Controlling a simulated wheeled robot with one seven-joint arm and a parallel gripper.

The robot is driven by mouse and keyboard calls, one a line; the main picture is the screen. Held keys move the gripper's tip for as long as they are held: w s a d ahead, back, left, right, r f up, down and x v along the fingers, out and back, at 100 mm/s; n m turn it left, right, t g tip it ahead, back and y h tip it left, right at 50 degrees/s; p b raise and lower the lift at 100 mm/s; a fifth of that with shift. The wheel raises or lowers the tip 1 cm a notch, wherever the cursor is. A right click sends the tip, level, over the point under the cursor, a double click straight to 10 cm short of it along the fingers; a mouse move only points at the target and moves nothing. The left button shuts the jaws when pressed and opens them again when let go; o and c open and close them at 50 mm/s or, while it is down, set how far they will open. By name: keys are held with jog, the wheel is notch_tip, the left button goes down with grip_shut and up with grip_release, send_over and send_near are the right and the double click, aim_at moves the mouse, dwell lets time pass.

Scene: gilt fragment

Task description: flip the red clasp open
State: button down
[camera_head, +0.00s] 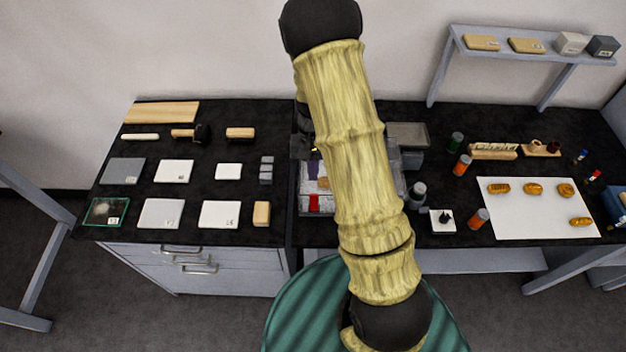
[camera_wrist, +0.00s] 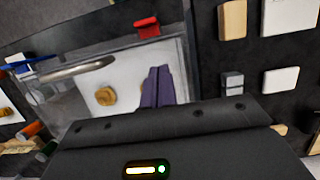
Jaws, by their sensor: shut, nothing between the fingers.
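The red clasp (camera_head: 315,203) is at the front edge of a grey-framed case (camera_head: 304,213). In the wrist view the clasp (camera_wrist: 147,27) shows as a small red block on the case's rim (camera_wrist: 120,46); I cannot tell its exact position. A tan fragment (camera_head: 323,183) lies inside the case, also seen in the wrist view (camera_wrist: 105,96). My gripper (camera_head: 314,178) has purple fingers, shut together and empty, above the case. In the wrist view the fingertips (camera_wrist: 158,69) point toward the clasp, apart from it. My arm hides the case's right part.
Left of the case are grey blocks (camera_head: 266,170), white tiles (camera_head: 219,214) and a wooden block (camera_head: 261,213). To the right are a grey-capped bottle (camera_head: 417,195) and a white sheet (camera_head: 520,222) with gold pieces.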

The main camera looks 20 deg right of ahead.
aim_at(313, 194)
jog(key=s, duration=0.1)
jog(key=s+a+p, duration=0.1)
jog(key=s, duration=0.1)
jog(key=shift+s+r+p, duration=0.1)
jog(key=shift+s+p, duration=0.1)
jog(key=shift+p, duration=0.1)
jog(key=shift+s+a+f, duration=0.15)
jog(key=shift+s+f, duration=0.05)
